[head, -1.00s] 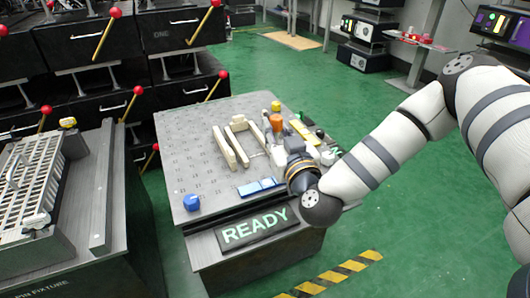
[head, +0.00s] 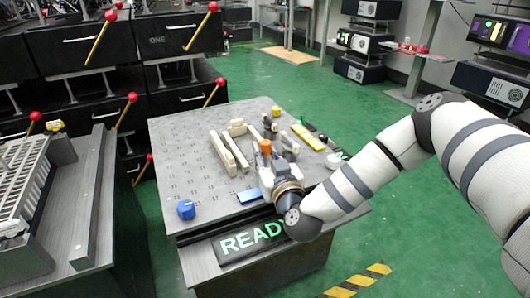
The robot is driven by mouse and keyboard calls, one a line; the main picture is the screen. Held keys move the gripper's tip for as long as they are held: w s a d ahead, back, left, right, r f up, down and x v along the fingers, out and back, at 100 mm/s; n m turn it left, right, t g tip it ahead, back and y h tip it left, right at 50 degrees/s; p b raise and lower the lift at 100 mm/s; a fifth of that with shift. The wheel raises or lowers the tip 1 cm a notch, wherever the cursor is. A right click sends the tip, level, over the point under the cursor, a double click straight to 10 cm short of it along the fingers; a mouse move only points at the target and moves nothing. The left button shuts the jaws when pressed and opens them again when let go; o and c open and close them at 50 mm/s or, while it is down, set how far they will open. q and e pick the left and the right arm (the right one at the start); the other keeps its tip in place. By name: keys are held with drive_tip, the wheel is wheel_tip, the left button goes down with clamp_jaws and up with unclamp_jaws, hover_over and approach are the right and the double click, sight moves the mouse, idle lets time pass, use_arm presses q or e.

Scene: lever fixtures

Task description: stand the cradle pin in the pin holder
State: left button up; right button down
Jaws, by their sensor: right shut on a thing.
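My right gripper (head: 267,170) is over the front right part of the grey table. It is shut on an upright piece with an orange top (head: 265,147), which appears to be the cradle pin; the gripper hides its lower part. Cream rails and a cream block (head: 237,128) stand on the table just left of and behind the gripper. I cannot tell which fixture is the pin holder; dark upright parts (head: 290,146) stand behind the gripper and are partly covered. My left gripper is not in view.
A blue knob (head: 185,209) sits at the table's front left and a blue flat piece (head: 249,195) beside my gripper. A yellow bar (head: 308,137) and yellow knob (head: 276,111) are at the right and back. The table's left half (head: 180,155) is clear.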

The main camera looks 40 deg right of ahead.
drive_tip(key=shift+f, duration=0.35)
drive_tip(key=c, duration=1.4)
unclamp_jaws()
drive_tip(key=shift+c, duration=0.2)
